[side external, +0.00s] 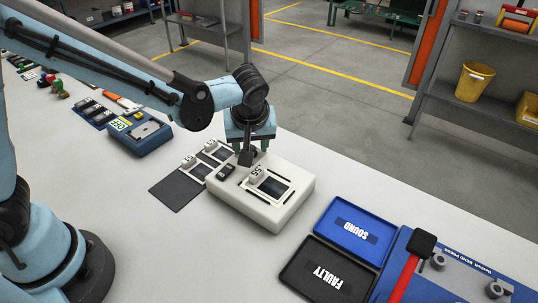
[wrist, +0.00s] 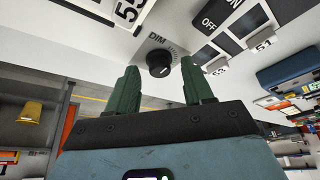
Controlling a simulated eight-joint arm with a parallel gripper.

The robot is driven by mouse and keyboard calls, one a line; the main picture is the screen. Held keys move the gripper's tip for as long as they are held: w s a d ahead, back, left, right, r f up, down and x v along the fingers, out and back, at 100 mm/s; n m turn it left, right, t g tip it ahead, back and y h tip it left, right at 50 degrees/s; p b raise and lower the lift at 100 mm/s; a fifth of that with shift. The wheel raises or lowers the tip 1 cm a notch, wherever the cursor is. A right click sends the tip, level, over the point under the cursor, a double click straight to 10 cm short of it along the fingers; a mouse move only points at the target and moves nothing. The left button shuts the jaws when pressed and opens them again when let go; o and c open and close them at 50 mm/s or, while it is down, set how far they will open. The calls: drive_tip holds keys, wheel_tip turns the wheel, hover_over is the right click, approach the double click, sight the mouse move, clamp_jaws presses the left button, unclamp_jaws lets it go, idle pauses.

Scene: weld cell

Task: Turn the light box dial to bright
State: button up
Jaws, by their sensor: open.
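The light box (side external: 290,206) is a pale box on the bench in the side view, with a framed window and a card marked 55 on top. Its dial (wrist: 158,65) is a round black knob in the wrist view, beside the lettering DIM and a second word too small to read. I cannot make out its setting clearly. My gripper (side external: 251,150) is over the back part of the box. In the wrist view its green fingers (wrist: 158,63) are apart, with the dial showing between their tips. I cannot tell whether they touch it. The dial is not clearly visible in the side view.
A dark switch (side external: 226,172) is on the box, close to my gripper. A dark mat (side external: 178,192) with numbered cards lies to the left. A blue SOUND tray (side external: 357,253), a black FAULTY tray (side external: 305,284) and a red-handled press (side external: 405,277) stand to the right.

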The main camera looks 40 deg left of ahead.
clamp_jaws()
drive_tip(key=shift+m, duration=0.4)
drive_tip(key=m, duration=0.2)
drive_tip(key=m+t+h, duration=0.1)
drive_tip(key=shift+s+a+m, duration=0.1)
drive_tip(key=shift+a+m, duration=0.1)
drive_tip(key=shift+m, duration=0.2)
drive_tip(key=m+h, duration=0.1)
drive_tip(key=m, duration=0.2)
drive_tip(key=m+h, duration=0.1)
drive_tip(key=m, duration=0.1)
drive_tip(key=shift+a+h, duration=0.25)
drive_tip(key=shift+h, duration=0.05)
drive_tip(key=m, duration=0.2)
drive_tip(key=m+h, duration=0.1)
drive_tip(key=m, duration=0.2)
drive_tip(key=shift+a+h, duration=0.15)
drive_tip(key=shift+h, duration=0.15)
drive_tip(key=m, duration=0.2)
drive_tip(key=m+g+h, duration=0.1)
drive_tip(key=m, duration=0.2)
drive_tip(key=shift+a+h, duration=0.15)
drive_tip(key=shift+h, duration=0.15)
drive_tip(key=shift+g, duration=0.3)
